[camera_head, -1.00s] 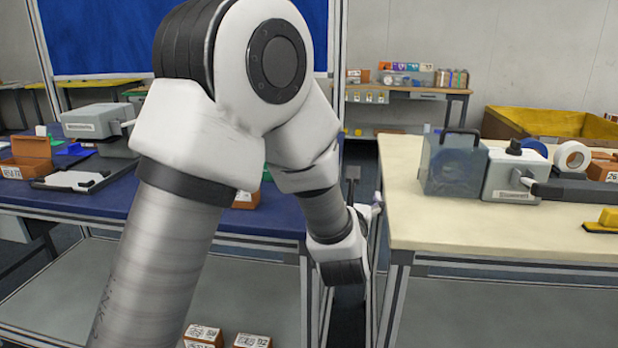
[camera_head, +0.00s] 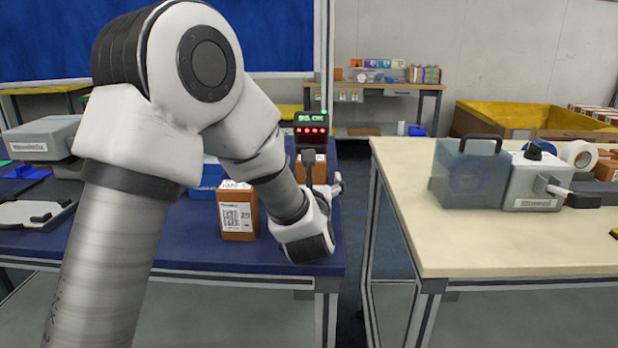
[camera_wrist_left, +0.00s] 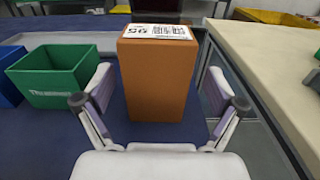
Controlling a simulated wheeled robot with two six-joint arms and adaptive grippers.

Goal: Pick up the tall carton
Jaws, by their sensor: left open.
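A tall orange-brown carton (camera_wrist_left: 158,80) with a white label on its top stands upright in the left wrist view, between the fingers of my left gripper (camera_wrist_left: 160,115). The gripper is open, with one finger on each side of the carton and visible gaps. In the head view my left gripper (camera_head: 322,188) is at the right end of the blue table, partly hidden by its own wrist. A carton (camera_head: 313,168) shows behind it, mostly hidden. Another carton (camera_head: 238,218), labelled 29, stands to its left. My right gripper is not in view.
A device with red lights and a green display (camera_head: 311,130) stands behind the gripper. A green bin (camera_wrist_left: 58,75) is left of the carton. The cream table (camera_head: 540,240) on the right holds a grey machine (camera_head: 533,182); a gap separates the tables.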

